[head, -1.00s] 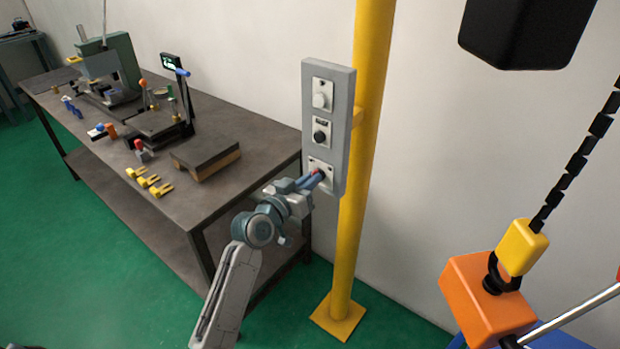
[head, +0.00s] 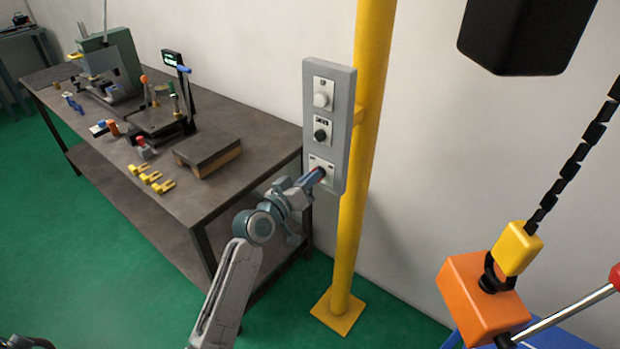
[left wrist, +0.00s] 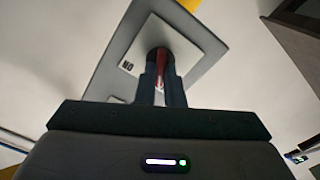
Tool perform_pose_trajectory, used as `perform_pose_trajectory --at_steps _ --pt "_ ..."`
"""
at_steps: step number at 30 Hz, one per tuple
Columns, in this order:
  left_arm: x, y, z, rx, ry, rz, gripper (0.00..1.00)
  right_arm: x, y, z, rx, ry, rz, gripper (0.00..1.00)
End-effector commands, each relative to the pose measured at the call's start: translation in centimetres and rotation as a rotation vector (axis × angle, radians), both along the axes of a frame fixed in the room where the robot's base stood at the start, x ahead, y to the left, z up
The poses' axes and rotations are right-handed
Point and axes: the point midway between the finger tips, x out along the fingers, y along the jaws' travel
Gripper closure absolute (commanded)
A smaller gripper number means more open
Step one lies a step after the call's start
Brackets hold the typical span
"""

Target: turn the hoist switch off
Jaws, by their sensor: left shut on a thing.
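A grey switch panel (head: 345,120) is mounted on a yellow post and carries three white plates, one above another. The top plate has a pale knob (head: 321,100) and the middle one a black knob (head: 321,135). My left gripper (head: 318,176) is at the lowest plate (head: 314,163), with its fingers shut on a red switch handle (left wrist: 161,66). In the left wrist view the plate (left wrist: 135,45) shows "NO" lettering beside the handle. The fingers hide part of the handle, so its exact setting is hard to tell. My right gripper is not in view.
The yellow post (head: 358,200) stands right of the panel. A dark workbench (head: 240,130) with several tools and a block (head: 208,155) is at left. An orange hoist block (head: 482,300) hangs on a black chain (head: 572,165) at right.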

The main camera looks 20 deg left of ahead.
Motion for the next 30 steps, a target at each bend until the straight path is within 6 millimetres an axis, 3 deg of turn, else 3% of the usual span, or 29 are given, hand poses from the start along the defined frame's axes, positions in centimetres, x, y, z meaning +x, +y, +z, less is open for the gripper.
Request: perform_pose_trajectory --at_steps 3,4,6,7,19,30 --pt "0.0 0.0 -0.1 -0.001 0.002 -0.001 1.0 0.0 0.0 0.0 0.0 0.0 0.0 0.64" --pt "0.0 0.0 -0.1 -0.001 0.002 -0.001 0.86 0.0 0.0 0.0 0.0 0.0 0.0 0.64" --pt "0.0 0.0 -0.1 -0.001 0.002 -0.001 0.72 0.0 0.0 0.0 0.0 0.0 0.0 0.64" --pt "0.0 0.0 -0.1 -0.001 0.001 -0.001 0.7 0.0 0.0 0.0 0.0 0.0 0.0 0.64" --pt "-1.0 0.4 -0.2 0.003 -0.001 0.001 0.7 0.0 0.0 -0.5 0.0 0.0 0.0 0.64" --pt "-7.8 2.8 -0.4 0.004 0.001 -0.002 0.7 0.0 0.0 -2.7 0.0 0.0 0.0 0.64"
